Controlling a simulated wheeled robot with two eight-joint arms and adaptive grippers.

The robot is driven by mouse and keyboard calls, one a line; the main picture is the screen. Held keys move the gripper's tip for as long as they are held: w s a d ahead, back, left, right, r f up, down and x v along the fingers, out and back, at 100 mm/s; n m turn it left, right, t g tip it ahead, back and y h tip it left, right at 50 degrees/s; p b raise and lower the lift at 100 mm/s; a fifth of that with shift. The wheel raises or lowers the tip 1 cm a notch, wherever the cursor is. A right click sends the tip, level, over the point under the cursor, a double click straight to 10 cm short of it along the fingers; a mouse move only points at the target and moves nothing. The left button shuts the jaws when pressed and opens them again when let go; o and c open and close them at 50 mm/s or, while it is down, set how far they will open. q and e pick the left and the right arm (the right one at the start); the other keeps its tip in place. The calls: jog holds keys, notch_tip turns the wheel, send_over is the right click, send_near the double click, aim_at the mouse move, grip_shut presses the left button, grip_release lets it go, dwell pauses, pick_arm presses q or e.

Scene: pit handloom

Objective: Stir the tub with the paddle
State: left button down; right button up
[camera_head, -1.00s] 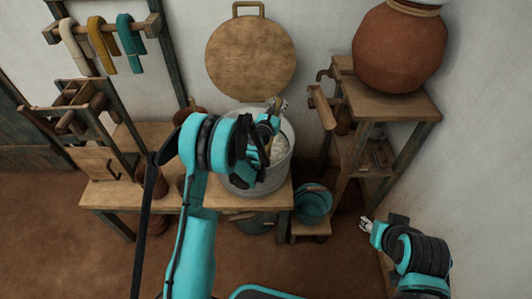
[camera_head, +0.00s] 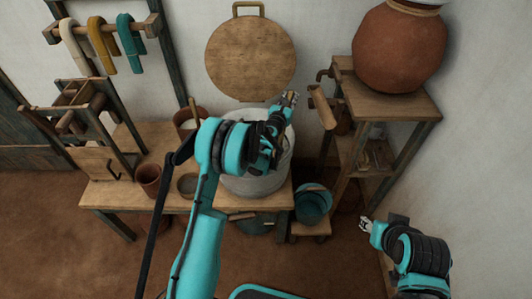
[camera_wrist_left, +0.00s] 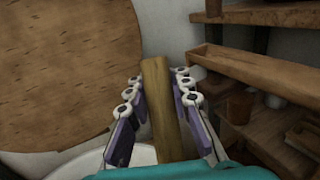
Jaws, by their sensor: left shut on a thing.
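The tub (camera_head: 256,185) is a pale grey round vessel on the wooden bench, partly hidden behind my left arm. Its pale rim also shows low in the left wrist view (camera_wrist_left: 143,156). My left gripper (camera_head: 286,102) is over the tub's far right side. In the left wrist view, its fingers are shut on the wooden paddle (camera_wrist_left: 160,95), whose handle stands between them. The paddle's lower end is hidden, so I cannot tell how deep it is. My right gripper (camera_head: 367,226) is low at the right, away from the tub; its jaws are too small to read.
A wooden shelf stand (camera_head: 392,103) with a large clay pot (camera_head: 400,47) stands right of the tub. A round wooden board (camera_head: 250,58) hangs on the wall behind. Clay cups (camera_head: 149,178) stand on the bench (camera_head: 120,195). A teal bucket (camera_head: 313,205) sits lower right.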

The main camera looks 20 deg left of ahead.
pick_arm(q)
jog(key=w+d, duration=0.3)
jog(key=w, duration=0.3)
jog(key=shift+s+a, duration=3.25)
jog(key=shift+s, duration=2.85)
jog(key=shift+w+d, duration=0.6)
jog(key=shift+w, duration=0.45)
jog(key=shift+w+d, duration=0.55)
jog(key=shift+w, duration=0.45)
jog(key=shift+w+d, duration=0.6)
jog(key=shift+w, duration=0.45)
